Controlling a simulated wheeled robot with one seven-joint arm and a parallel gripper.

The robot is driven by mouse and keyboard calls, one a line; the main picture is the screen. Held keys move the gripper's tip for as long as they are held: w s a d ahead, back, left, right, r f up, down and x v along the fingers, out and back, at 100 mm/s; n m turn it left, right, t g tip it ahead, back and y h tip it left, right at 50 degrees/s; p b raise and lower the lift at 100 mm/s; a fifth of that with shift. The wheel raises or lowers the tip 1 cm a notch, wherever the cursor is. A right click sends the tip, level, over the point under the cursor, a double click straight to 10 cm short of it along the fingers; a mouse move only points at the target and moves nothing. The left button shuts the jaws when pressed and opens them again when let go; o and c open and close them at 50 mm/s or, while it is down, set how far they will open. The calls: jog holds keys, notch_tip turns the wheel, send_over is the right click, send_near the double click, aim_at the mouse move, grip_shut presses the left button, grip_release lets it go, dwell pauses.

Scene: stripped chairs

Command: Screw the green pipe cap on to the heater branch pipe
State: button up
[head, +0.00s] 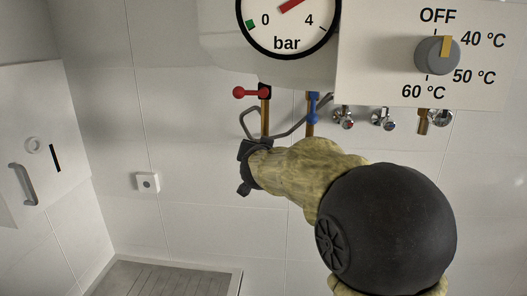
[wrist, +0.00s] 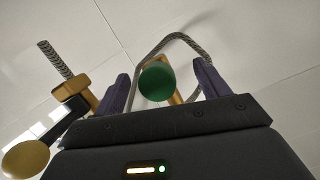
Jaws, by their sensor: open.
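The green pipe cap (wrist: 157,82) shows as a round green disc in the wrist view, between my two fingers. A brass pipe (wrist: 176,97) shows just behind it, and the cap appears to sit at its end; I cannot tell how far it is threaded. My gripper (wrist: 163,80) is open, one dark finger on each side of the cap with gaps between. In the head view my gripper (head: 252,166) is below the valves under the heater, and the cap is hidden there.
A grey braided hose (wrist: 187,40) loops close behind the cap. A brass fitting (wrist: 74,86) with a hose is left of my fingers. Above my gripper are a red-handled valve (head: 252,92) and a blue-handled valve (head: 313,107). Several chrome valves (head: 382,119) are right.

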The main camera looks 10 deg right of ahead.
jog(key=shift+s, duration=0.1)
jog(key=v, duration=0.3)
jog(key=shift+s+a+f, duration=0.2)
jog(key=shift+f, duration=0.15)
jog(key=shift+p, duration=0.3)
jog(key=shift+w+a+n+g+h+p, duration=0.1)
jog(key=shift+n+h+p, duration=0.5)
jog(key=shift+n+p, duration=0.75)
jog(key=shift+n+g+h+p, duration=0.1)
jog(key=shift+n+h+p, duration=0.6)
jog(key=shift+n, duration=1.15)
jog(key=shift+a+n+g+h+p, duration=0.1)
jog(key=shift+n+h+p, duration=0.4)
jog(key=shift+n+p, duration=0.9)
jog(key=shift+d+n, duration=0.1)
jog(key=shift+n, duration=0.2)
